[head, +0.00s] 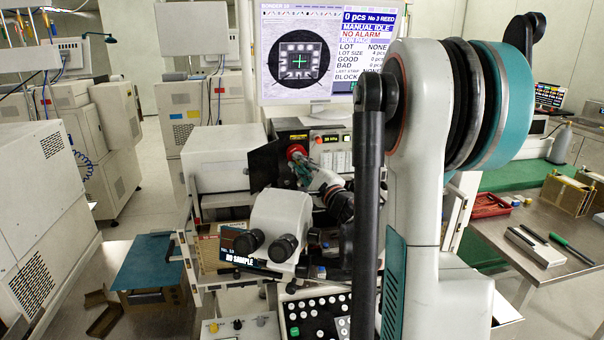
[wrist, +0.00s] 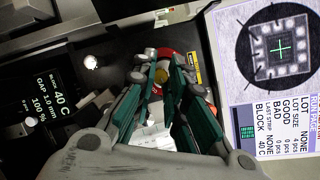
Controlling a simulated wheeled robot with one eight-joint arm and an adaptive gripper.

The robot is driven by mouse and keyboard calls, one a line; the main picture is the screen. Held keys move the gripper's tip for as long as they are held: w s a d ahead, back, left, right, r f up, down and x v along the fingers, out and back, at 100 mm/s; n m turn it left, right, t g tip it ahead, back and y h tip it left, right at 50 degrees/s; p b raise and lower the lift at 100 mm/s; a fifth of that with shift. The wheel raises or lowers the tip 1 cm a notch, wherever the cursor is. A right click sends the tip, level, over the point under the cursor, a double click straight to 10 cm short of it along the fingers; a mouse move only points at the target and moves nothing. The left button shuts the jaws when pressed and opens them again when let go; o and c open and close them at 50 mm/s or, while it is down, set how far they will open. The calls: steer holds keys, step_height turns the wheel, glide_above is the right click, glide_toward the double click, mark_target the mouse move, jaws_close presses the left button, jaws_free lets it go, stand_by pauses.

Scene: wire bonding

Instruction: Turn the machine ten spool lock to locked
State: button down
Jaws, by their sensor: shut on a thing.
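The spool lock shows as a red round knob (head: 295,151) on the dark front of the bonding machine (head: 222,160), below the monitor. My gripper (head: 301,161) reaches it from the lower right, with its fingertips at the knob. In the wrist view, my gripper (wrist: 161,78) has its green-padded fingers on both sides of the knob's middle, where a small brass-coloured part shows. A red part of the spool lock (wrist: 166,54) shows just beyond the fingertips. My gripper is shut on the spool lock. The fingers partly hide it, and I cannot read its lock position.
The monitor (head: 302,50) stands close above my gripper. A microscope head with dark eyepieces (head: 282,225) stands in front, left of my arm. A button panel (head: 330,140) lies right of the knob. A side table (head: 540,285) with tools stands at the right.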

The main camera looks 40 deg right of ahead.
steer(key=shift+w+a+f+m+t+h+b, duration=0.15)
steer(key=shift+m+h+b, duration=0.4)
steer(key=shift+m, duration=0.7)
steer(key=shift+s+d+r+m+t+h+b, duration=0.15)
steer(key=shift+m+h+b, duration=0.35)
steer(key=shift+m, duration=0.7)
steer(key=shift+w+a+f+m+t+h+b, duration=0.15)
steer(key=shift+m+h+b, duration=0.4)
steer(key=shift+m, duration=1)
steer(key=c, duration=1.6)
jaws_free()
step_height(320, 180, up, 10)
steer(key=shift+r, duration=0.1)
